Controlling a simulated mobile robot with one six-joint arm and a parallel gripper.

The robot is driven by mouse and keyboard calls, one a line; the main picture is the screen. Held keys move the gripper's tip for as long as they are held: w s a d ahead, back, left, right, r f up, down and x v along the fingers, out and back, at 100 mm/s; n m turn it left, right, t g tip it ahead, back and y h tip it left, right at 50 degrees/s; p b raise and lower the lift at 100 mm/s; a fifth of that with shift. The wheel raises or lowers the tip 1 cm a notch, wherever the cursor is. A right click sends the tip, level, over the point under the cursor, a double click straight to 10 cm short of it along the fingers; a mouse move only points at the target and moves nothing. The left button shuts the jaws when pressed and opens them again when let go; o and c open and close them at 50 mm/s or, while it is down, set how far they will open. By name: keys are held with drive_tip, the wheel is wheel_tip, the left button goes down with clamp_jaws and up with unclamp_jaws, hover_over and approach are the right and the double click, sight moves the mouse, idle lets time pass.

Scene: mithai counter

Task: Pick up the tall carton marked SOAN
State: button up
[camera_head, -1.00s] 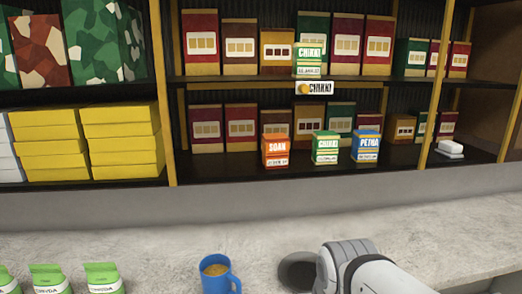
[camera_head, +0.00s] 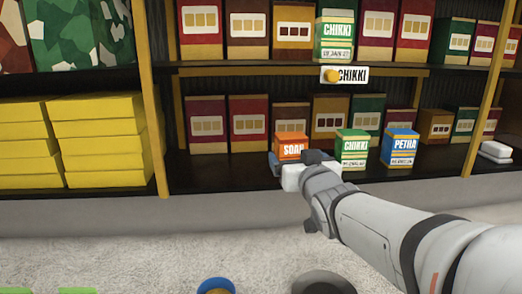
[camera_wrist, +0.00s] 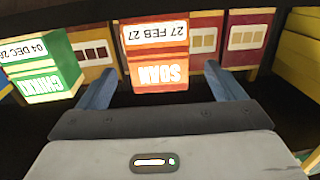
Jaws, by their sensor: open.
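The orange carton marked SOAN (camera_head: 290,143) stands on the lower shelf, left of the green CHIKKI carton. In the head view my gripper (camera_head: 290,165) is in front of it and hides its lower part. In the wrist view the picture is upside down, and the SOAN carton (camera_wrist: 155,55) shows its label and a date, 27 FEB 27. My gripper's two blue-grey fingers (camera_wrist: 162,85) are spread apart, one on each side of the carton in that view. The gripper is open and holds nothing. I cannot tell whether the fingers reach past the carton's front face.
A green CHIKKI carton (camera_head: 353,147) and a blue PETHA carton (camera_head: 399,147) stand to the right on the same shelf. Several dark boxes (camera_head: 248,122) line the back. A CHIKKI tag (camera_head: 352,75) hangs on the upper shelf edge.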

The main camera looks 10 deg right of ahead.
drive_tip(key=shift+w+r, duration=0.35)
drive_tip(key=shift+w, duration=0.35)
drive_tip(key=shift+w+a+f+p, duration=0.15)
drive_tip(key=shift+w+p, duration=0.25)
drive_tip(key=shift+w, duration=0.7)
drive_tip(key=shift+w+f+p, duration=0.2)
drive_tip(key=shift+w+p, duration=0.15)
drive_tip(key=shift+w, duration=0.75)
drive_tip(key=shift+w+a+f+p, duration=0.15)
drive_tip(key=shift+w+p, duration=0.25)
drive_tip(key=shift+w, duration=0.7)
drive_tip(key=shift+d, duration=0.1)
drive_tip(key=c, duration=1.2)
